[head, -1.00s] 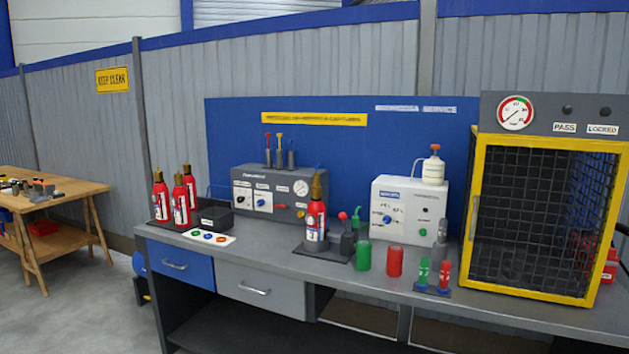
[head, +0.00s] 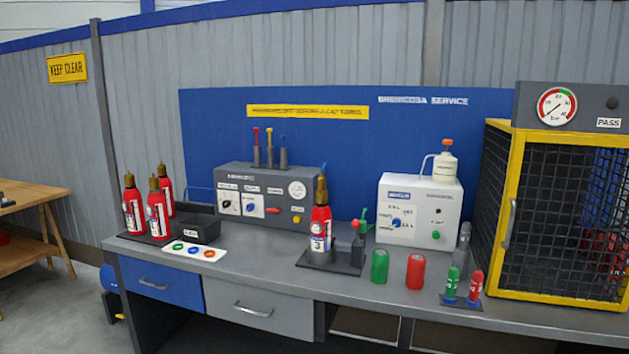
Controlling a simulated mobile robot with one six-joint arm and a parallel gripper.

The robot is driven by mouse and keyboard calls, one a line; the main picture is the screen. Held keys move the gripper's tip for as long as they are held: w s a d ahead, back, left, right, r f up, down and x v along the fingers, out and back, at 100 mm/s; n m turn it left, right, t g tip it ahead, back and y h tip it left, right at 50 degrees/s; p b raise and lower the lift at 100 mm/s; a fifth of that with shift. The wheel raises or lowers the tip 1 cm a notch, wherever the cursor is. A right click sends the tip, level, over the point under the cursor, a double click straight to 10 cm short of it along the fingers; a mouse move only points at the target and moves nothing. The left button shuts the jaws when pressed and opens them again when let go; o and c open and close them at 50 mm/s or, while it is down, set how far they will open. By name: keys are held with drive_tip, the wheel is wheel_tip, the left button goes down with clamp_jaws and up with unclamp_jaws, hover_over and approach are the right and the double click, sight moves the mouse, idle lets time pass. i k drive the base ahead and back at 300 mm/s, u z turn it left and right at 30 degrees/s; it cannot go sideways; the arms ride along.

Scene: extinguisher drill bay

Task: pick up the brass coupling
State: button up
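I cannot make out a separate brass coupling. Brass-coloured tops show on the red extinguishers: a single extinguisher (head: 320,229) stands upright in a dark holder (head: 340,266) at the middle of the bench (head: 275,257). Several more red extinguishers (head: 158,214) stand together on a dark base at the bench's left end. A black open bin (head: 197,226) sits beside them, and its inside is mostly hidden. My gripper is not in view.
A white card with coloured rings (head: 194,250) lies near the front edge. Green (head: 380,267) and red (head: 415,271) cylinders stand right of the holder. A yellow-framed cage (head: 506,220) fills the right end. A wooden table (head: 38,200) is cut off at left.

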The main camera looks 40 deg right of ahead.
sight(321, 180)
drive_tip(key=u, duration=0.05)
drive_tip(key=i, duration=1.05)
drive_tip(key=u, duration=0.4)
